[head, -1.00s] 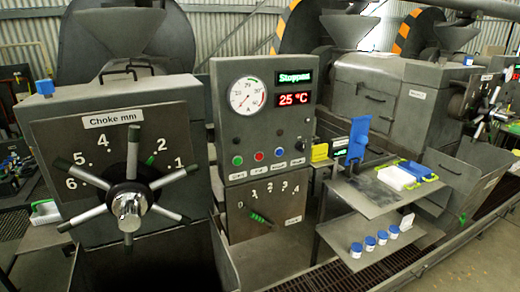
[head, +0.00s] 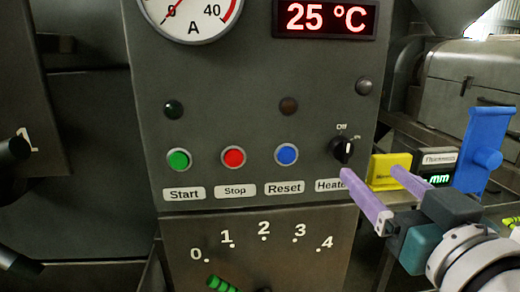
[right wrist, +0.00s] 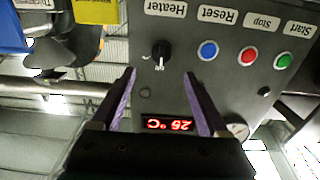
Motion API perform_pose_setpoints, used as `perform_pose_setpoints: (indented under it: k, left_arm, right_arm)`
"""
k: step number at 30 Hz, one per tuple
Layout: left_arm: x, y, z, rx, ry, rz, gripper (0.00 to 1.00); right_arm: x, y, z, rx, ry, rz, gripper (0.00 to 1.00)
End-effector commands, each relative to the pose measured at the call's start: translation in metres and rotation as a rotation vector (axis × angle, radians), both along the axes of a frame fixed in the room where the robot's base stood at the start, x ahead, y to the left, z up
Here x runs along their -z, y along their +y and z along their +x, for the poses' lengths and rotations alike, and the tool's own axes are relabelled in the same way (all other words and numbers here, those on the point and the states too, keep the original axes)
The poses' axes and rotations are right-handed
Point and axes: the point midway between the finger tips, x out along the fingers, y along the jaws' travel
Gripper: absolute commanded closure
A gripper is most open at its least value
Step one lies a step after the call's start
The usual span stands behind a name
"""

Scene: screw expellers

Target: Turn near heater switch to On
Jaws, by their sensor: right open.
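The heater switch (head: 342,150) is a black rotary knob on the grey control panel (head: 230,75), above the Heater label (head: 330,186). Off is marked above it and On at its upper right. In the right wrist view, which is upside down, the knob (right wrist: 161,52) has a white mark that appears to point toward Off. My right gripper (head: 370,172) has purple fingers, open and empty, in front of and to the lower right of the knob in the head view. In the right wrist view its fingertips (right wrist: 158,74) flank the line to the knob, apart from it. My left gripper is not in view.
Green start (head: 179,160), red stop (head: 233,157) and blue reset (head: 286,154) buttons sit left of the switch. A yellow block (head: 388,171) and a blue tool (head: 482,150) are at the right. The display (head: 326,18) reads 25 °C.

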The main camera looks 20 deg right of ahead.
Motion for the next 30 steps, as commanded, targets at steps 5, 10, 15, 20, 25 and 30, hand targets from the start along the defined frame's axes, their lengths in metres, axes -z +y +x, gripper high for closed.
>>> perform_pose_setpoints:
  k: [5,10,15,20,25,30]
  left_arm:
    - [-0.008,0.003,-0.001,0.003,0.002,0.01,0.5]
    - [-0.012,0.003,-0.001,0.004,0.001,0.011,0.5]
    - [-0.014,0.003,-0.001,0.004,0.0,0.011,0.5]
    - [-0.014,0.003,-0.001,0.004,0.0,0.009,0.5]
    - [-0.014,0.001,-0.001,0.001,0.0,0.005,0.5]
    - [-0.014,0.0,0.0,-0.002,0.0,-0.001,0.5]
  right_arm:
    - [-0.004,-0.007,0.03,-0.002,-0.002,-0.001,0.22]
    - [-0.004,-0.014,0.059,-0.002,-0.001,-0.001,0.22]
    - [-0.003,-0.019,0.08,-0.002,0.001,-0.001,0.22]
    - [-0.002,-0.021,0.087,-0.002,0.002,-0.001,0.22]
    - [-0.001,-0.021,0.088,-0.002,0.002,-0.001,0.22]
    - [-0.001,-0.021,0.087,-0.002,0.002,-0.001,0.32]
